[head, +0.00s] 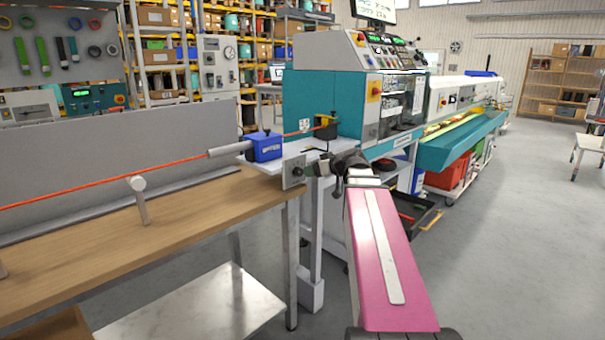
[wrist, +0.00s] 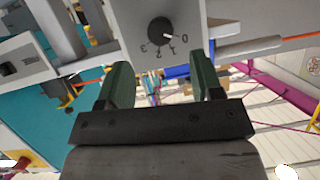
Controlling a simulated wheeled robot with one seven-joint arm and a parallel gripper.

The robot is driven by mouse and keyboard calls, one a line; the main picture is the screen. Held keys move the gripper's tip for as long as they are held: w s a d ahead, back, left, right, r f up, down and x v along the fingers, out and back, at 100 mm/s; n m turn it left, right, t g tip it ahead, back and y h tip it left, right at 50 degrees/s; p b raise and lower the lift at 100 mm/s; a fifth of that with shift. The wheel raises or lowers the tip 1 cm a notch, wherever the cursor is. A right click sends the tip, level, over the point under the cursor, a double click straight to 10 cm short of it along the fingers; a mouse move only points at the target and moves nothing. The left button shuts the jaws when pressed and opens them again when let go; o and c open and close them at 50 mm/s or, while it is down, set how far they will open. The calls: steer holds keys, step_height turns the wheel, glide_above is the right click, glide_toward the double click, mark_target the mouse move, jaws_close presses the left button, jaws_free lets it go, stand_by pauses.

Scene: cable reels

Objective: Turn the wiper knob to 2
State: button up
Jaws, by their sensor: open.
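The wiper knob (wrist: 160,31) is a round black dial on a grey plate (wrist: 190,18) in the wrist view. The numerals 0 to 3 sit around its lower side and look upside down. Its white pointer mark is aimed to the lower right, towards the 0. My gripper (wrist: 163,76) has its two green fingers apart with nothing between them; the knob shows beyond the fingertips, apart from them. In the head view, my gripper (head: 322,168) is beside the small grey plate (head: 294,172) at the bench end, with a dark knob on it.
A wooden bench (head: 150,215) with a grey back panel (head: 110,145) is at left. An orange cable (head: 110,182) runs to a blue box (head: 263,148) above the plate. A teal and white machine (head: 330,100) stands behind. The floor at right (head: 500,200) is clear.

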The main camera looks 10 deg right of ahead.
mark_target(301, 172)
steer(key=x, duration=0.6)
steer(key=shift+w+a+f, duration=0.15)
steer(key=shift+f, duration=0.05)
steer(key=c, duration=0.9)
